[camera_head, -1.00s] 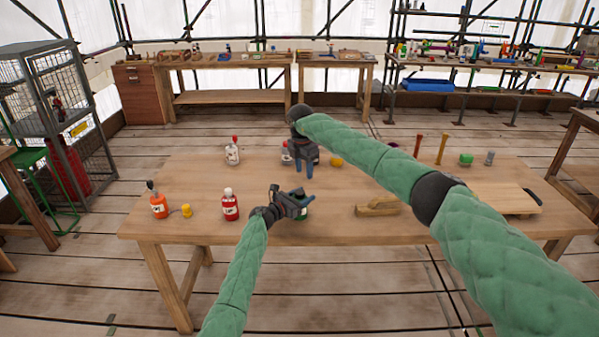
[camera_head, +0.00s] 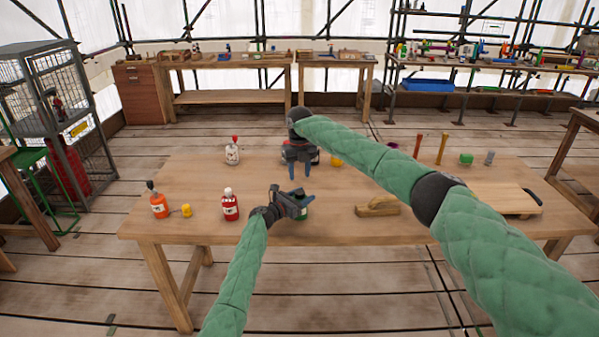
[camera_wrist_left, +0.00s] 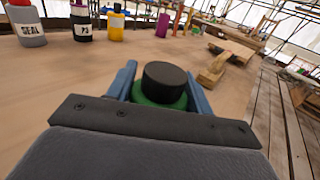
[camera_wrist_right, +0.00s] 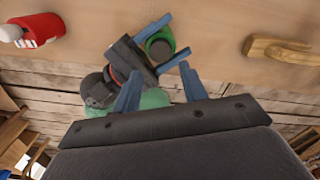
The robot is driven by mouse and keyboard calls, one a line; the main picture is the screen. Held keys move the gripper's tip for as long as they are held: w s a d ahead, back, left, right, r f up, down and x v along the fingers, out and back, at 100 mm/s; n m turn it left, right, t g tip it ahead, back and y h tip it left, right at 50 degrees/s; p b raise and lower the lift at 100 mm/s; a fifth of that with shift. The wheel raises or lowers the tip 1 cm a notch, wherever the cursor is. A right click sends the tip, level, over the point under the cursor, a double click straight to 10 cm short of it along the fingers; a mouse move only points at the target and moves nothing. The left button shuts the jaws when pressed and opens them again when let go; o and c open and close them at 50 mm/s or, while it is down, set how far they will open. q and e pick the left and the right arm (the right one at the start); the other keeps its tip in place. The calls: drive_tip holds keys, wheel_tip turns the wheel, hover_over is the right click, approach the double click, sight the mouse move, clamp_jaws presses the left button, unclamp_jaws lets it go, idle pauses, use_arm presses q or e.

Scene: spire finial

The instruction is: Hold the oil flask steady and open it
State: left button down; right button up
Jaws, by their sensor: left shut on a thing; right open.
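The oil flask is a green bottle (camera_head: 303,212) with a wide black cap (camera_wrist_left: 165,80), upright near the table's front edge. My left gripper (camera_wrist_left: 160,85) is shut on it, one blue finger on each side of the green body below the cap. In the head view the gripper (camera_head: 300,203) hides most of the flask. My right gripper (camera_head: 299,172) is open and empty, fingers pointing down, above and apart from the flask.
A red bottle (camera_head: 230,206), an orange bottle (camera_head: 158,204) and a yellow piece (camera_head: 186,210) stand to the left. A wooden plane-like block (camera_head: 377,207) lies to the right. Bare tabletop lies between.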

sight(300, 192)
drive_tip(key=shift+f, duration=4)
drive_tip(key=c, duration=0.8)
drive_tip(key=n, duration=1)
drive_tip(key=o, duration=1.1)
drive_tip(key=shift+r, duration=0.15)
